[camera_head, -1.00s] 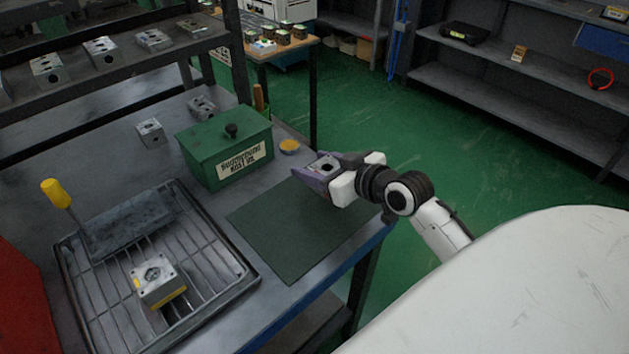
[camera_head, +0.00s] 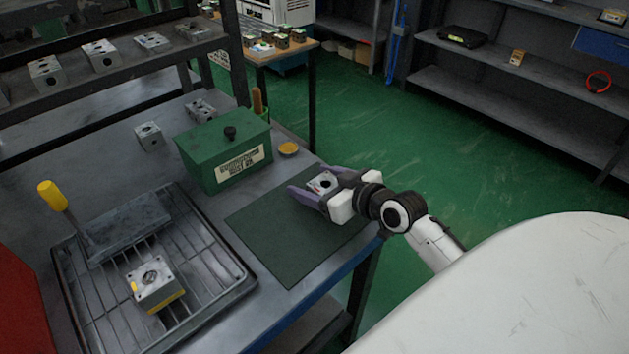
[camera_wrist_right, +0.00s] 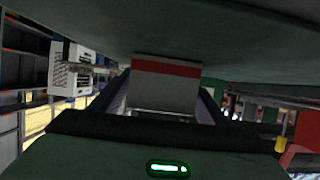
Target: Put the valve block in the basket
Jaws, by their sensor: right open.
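A grey valve block (camera_head: 323,182) with a red band stands on the far right part of the dark green mat (camera_head: 275,240). It also shows in the right wrist view (camera_wrist_right: 165,90), where it appears to rest against the mat. My right gripper (camera_head: 313,186) is open, with its purple fingers on either side of this block. Its fingers flank the block in the wrist view. The wire basket (camera_head: 228,247) lies at the left of the bench. Another valve block (camera_head: 155,283), grey with a yellow lower band, sits in it. My left gripper is out of view.
A green lidded box (camera_head: 225,160) stands behind the mat, with a small yellow round item (camera_head: 289,148) beside it. A yellow-handled tool (camera_head: 52,195) stands at the basket's far left. More blocks are on the back shelf (camera_head: 120,65). The mat's left part is clear.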

